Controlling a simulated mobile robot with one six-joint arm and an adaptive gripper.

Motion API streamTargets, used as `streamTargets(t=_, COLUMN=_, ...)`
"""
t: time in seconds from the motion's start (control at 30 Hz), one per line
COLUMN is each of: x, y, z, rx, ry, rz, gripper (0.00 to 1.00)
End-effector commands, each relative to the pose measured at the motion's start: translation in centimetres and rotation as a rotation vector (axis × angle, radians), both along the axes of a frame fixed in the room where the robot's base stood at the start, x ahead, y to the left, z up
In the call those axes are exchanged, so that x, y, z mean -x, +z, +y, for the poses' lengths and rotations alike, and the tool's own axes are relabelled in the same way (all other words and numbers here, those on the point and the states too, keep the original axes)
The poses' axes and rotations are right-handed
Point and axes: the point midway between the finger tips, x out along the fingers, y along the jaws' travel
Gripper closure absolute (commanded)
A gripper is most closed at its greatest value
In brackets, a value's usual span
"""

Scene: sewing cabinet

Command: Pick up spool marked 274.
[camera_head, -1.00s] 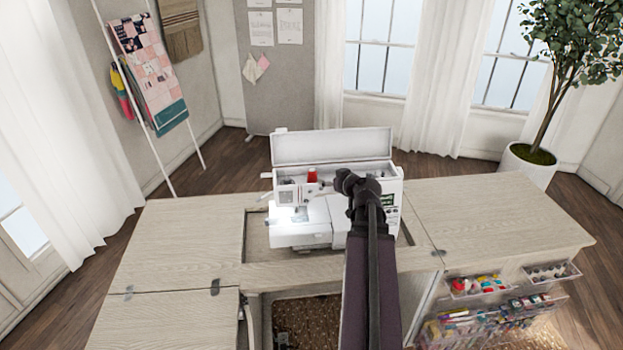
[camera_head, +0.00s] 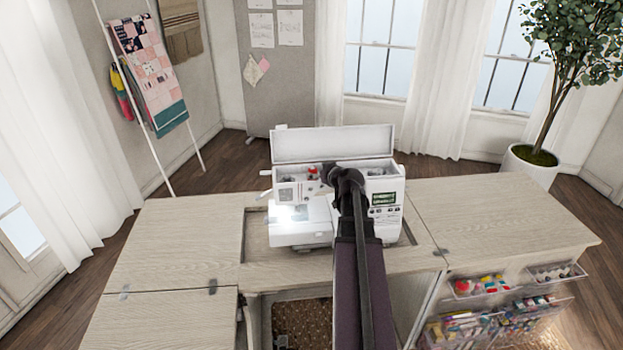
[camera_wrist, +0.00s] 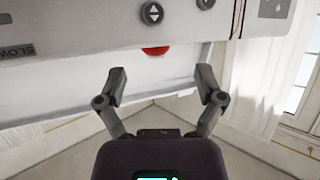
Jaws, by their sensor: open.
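A red spool (camera_head: 312,171) shows in the head view at the top of the white sewing machine (camera_head: 290,236), below its raised lid. It is small and partly hidden there, and I cannot read any number on it. In the head view my arm hides part of the machine.
The raised machine lid (camera_head: 332,145) stands behind the spool. The wooden cabinet top (camera_head: 180,240) is clear to the left and right. Clear bins (camera_head: 480,286) with several sewing supplies hang on the cabinet's front right. A potted plant (camera_head: 530,165) stands at the back right.

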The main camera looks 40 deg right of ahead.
Motion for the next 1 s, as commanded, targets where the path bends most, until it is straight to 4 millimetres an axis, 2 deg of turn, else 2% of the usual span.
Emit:
streamTargets(t=0.53, x=-0.7, y=-0.4, z=-0.2, rx=0.0, ry=-0.001, rz=0.0, gripper=0.13)
streamTargets(t=1.0, x=-4.8, y=-2.3, z=-1.4, rx=0.0, ry=0.0, rz=0.0, gripper=0.13)
